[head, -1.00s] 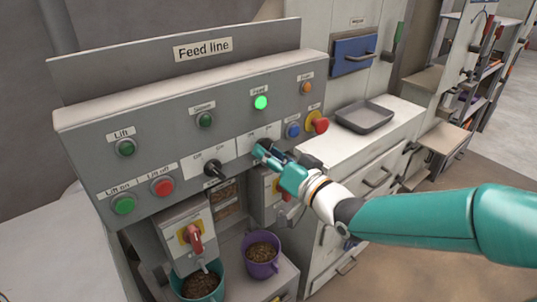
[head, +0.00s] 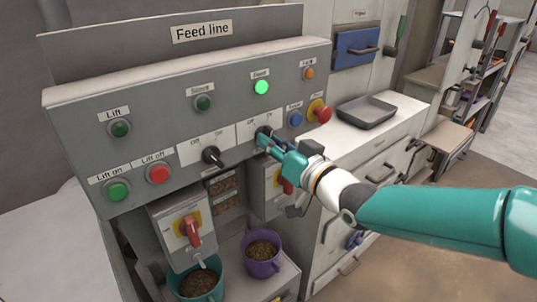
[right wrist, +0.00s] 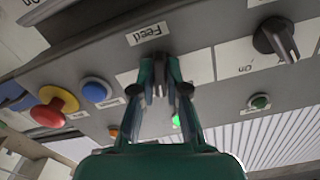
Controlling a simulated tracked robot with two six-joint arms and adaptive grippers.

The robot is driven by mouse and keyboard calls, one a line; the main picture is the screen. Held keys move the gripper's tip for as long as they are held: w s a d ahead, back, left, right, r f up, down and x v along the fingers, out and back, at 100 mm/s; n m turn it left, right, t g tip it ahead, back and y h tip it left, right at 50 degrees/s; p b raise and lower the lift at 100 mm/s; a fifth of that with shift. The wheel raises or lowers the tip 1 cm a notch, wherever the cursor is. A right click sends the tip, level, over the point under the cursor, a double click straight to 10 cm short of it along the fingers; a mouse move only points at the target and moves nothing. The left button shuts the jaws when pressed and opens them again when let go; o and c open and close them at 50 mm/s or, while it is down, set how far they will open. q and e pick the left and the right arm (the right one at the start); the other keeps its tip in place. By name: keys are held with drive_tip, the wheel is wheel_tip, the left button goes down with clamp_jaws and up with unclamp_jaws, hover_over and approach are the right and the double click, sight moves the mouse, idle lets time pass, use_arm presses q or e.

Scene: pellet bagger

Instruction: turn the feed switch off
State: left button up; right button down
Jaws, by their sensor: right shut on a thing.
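The feed switch (head: 263,131) is a dark rotary knob on a white On/Off plate on the grey control panel. My right gripper (head: 266,138) is shut on its knob; the fingers hide most of it and its exact angle is hard to tell. In the right wrist view the two fingertips (right wrist: 165,88) pinch the knob (right wrist: 160,90), below the upside-down Feed label (right wrist: 147,34). The Feed lamp (head: 261,87) above the switch glows green. My left gripper is not in view.
Another rotary switch (head: 212,157) sits left of the feed switch. A blue button (head: 295,120) and a red emergency knob (head: 320,111) are close on the right. Below are a teal bucket (head: 203,284) and a purple bucket (head: 262,258) of pellets.

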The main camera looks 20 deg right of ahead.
drive_tip(key=shift+d+f+n+b, duration=0.1)
drive_tip(key=shift+n+b, duration=2.2)
drive_tip(key=shift+d+f+n+b, duration=0.1)
drive_tip(key=shift+n+b, duration=2.2)
drive_tip(key=shift+r, duration=0.1)
drive_tip(key=c, duration=1.2)
unclamp_jaws()
drive_tip(key=shift+r, duration=0.1)
drive_tip(key=v, duration=1.2)
